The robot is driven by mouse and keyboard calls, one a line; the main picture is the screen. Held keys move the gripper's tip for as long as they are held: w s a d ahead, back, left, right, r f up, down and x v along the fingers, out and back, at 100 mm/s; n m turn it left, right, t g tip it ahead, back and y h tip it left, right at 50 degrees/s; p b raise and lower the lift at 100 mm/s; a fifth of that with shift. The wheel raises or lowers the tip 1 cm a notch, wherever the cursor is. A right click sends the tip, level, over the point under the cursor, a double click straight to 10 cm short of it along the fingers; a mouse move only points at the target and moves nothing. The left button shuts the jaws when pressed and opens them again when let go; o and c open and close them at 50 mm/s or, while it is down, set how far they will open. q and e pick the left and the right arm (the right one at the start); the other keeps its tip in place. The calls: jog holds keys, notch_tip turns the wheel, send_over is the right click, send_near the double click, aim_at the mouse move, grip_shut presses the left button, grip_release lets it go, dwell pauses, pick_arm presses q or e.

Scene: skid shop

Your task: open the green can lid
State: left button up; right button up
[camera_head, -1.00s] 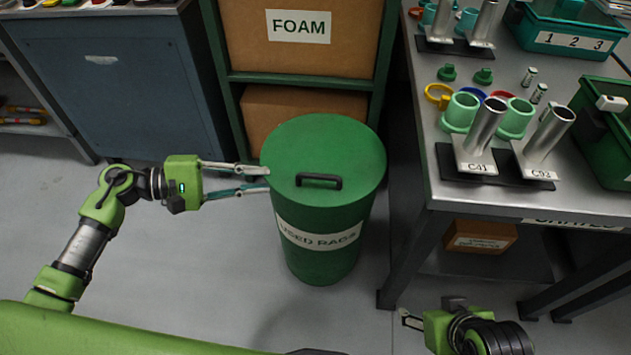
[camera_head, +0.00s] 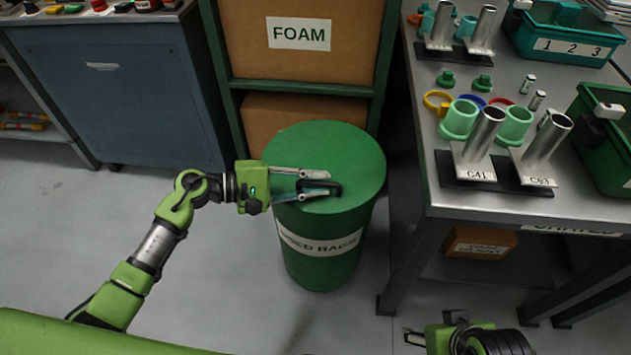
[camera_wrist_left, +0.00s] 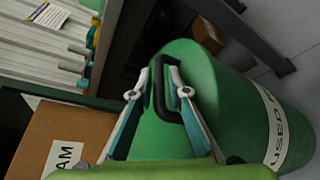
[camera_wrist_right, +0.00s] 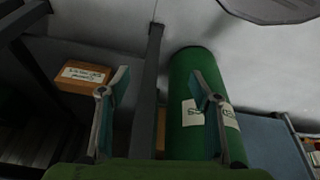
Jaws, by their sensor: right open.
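The green can (camera_head: 321,262) stands upright on the floor with a label reading "USED RAGS". Its round green lid (camera_head: 345,150) sits flat on top with a black bar handle (camera_head: 336,187). My left gripper (camera_head: 328,183) is open over the lid, its fingertips at the handle's left end. In the left wrist view the handle (camera_wrist_left: 160,95) lies between the open fingers; I cannot tell whether they touch it. My right gripper (camera_head: 408,335) is low at the bottom right of the head view. In the right wrist view it is open and empty, with the can (camera_wrist_right: 190,75) beyond it.
A metal workbench (camera_head: 445,200) with tubes, rings and green bins stands to the right of the can. A shelf with cardboard boxes (camera_head: 300,60) is close behind. A blue cabinet (camera_head: 110,100) stands at back left. Floor left of the can is clear.

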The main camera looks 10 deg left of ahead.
pick_arm(q)
grip_shut()
